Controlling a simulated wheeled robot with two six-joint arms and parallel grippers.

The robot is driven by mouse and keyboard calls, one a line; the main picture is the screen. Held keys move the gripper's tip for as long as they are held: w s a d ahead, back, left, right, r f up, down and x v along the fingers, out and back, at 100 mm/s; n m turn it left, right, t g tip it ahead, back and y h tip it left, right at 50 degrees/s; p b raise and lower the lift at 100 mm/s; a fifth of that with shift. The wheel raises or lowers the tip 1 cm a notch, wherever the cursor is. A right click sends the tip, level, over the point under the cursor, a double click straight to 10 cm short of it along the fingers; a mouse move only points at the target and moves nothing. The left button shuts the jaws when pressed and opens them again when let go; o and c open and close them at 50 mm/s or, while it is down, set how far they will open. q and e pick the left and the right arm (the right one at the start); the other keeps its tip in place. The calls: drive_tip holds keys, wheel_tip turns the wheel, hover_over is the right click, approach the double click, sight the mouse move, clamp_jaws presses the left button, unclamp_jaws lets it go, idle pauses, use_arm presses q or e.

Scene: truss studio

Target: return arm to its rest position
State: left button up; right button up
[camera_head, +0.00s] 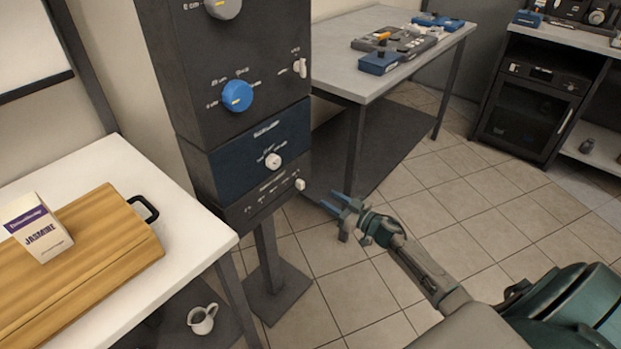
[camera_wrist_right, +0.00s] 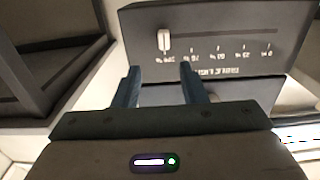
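My right arm comes in from the lower right in the head view. Its gripper (camera_head: 336,203) is in the air in front of the dark control panel's lower part, over the tiled floor. In the right wrist view its two blue fingers (camera_wrist_right: 158,85) stand apart with nothing between them. A panel section with a slider and a printed scale (camera_wrist_right: 220,40) lies beyond the fingertips. Whether the fingers touch the panel is hard to tell, but a gap seems to show. My left gripper is not in view.
The dark control panel (camera_head: 230,110) on a post has a blue knob (camera_head: 237,96) and small white controls. A white table (camera_head: 190,232) at left holds a wooden board (camera_head: 100,245) and a jasmine box (camera_head: 38,228). A grey table (camera_head: 345,50) stands behind. Tiled floor is open at right.

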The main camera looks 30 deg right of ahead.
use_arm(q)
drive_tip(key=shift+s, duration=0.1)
use_arm(e)
drive_tip(key=s+f+m+g+h+p, duration=0.2)
drive_tip(key=s+f+g+h, duration=0.15)
drive_tip(key=s+f, duration=0.6)
drive_tip(key=s+f+m+g+h+p, duration=0.2)
drive_tip(key=s+f+h, duration=0.35)
drive_tip(key=f, duration=0.75)
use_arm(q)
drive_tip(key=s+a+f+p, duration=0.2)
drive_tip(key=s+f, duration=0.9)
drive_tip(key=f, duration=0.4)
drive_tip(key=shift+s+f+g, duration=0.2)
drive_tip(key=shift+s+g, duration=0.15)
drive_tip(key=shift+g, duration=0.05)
use_arm(e)
drive_tip(key=s+a+f+g, duration=0.3)
drive_tip(key=s+f, duration=0.1)
drive_tip(key=s, duration=0.7)
drive_tip(key=s+a+f+g+y, duration=0.1)
drive_tip(key=s+a+f+g, duration=0.2)
drive_tip(key=s, duration=0.8)
drive_tip(key=s+a+f+g+y, duration=0.1)
drive_tip(key=s+a+f+g, duration=0.3)
drive_tip(key=s+f, duration=0.3)
drive_tip(key=s+a, duration=0.1)
drive_tip(key=s, duration=0.3)
drive_tip(key=shift+a, duration=0.25)
drive_tip(key=shift+s+f, duration=0.1)
